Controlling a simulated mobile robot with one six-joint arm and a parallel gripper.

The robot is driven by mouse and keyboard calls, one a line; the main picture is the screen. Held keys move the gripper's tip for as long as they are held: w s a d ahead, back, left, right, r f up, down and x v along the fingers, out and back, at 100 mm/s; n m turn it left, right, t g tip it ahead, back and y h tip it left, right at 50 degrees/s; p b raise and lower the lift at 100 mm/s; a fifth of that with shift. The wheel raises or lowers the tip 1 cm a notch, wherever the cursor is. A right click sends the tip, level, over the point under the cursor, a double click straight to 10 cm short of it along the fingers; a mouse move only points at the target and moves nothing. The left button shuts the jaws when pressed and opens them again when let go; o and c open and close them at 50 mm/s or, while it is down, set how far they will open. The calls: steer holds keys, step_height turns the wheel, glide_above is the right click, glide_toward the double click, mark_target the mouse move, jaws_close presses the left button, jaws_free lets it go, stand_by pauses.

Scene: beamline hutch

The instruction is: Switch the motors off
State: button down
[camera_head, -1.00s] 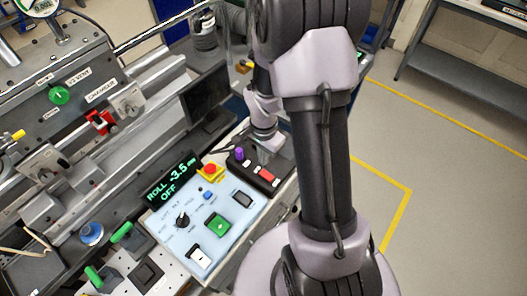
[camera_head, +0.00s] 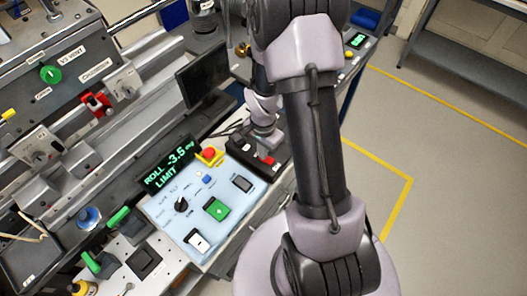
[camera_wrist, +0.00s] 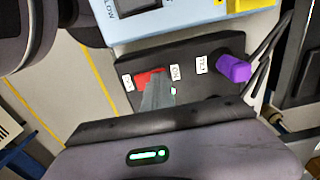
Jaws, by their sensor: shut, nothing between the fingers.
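A black switch box (camera_head: 281,172) stands at the far end of the pale blue control panel (camera_head: 165,215). It carries a red rocker switch (camera_head: 268,160), seen also in the wrist view (camera_wrist: 148,77), with small white labels beside it, one reading ON. A purple knob (camera_wrist: 233,68) sits at the box's other end. My gripper (camera_wrist: 157,92) is shut and empty, its grey tip over the red rocker, hiding part of it. It appears to touch the rocker. The panel's display (camera_head: 168,166) reads ROLL -3.5 and LIMIT.
The panel also has a red emergency button (camera_head: 209,154), a green button (camera_head: 216,209) and a black selector knob (camera_head: 181,204). A dark monitor (camera_head: 203,73) stands just behind. Black cables (camera_wrist: 270,45) run from the box near the purple knob. Floor at right is open.

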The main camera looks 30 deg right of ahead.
mark_target(267, 160)
steer(key=shift+s+f, duration=0.1)
steer(key=shift+s, duration=0.15)
steer(key=shift+s+d+r, duration=0.2)
steer(key=shift+s+d, duration=0.05)
steer(key=shift+s, duration=0.35)
steer(key=shift+w, duration=0.1)
steer(key=shift+r, duration=0.25)
step_height(267, 160, up, 14)
steer(key=p, duration=0.6)
steer(key=shift+f, duration=0.2)
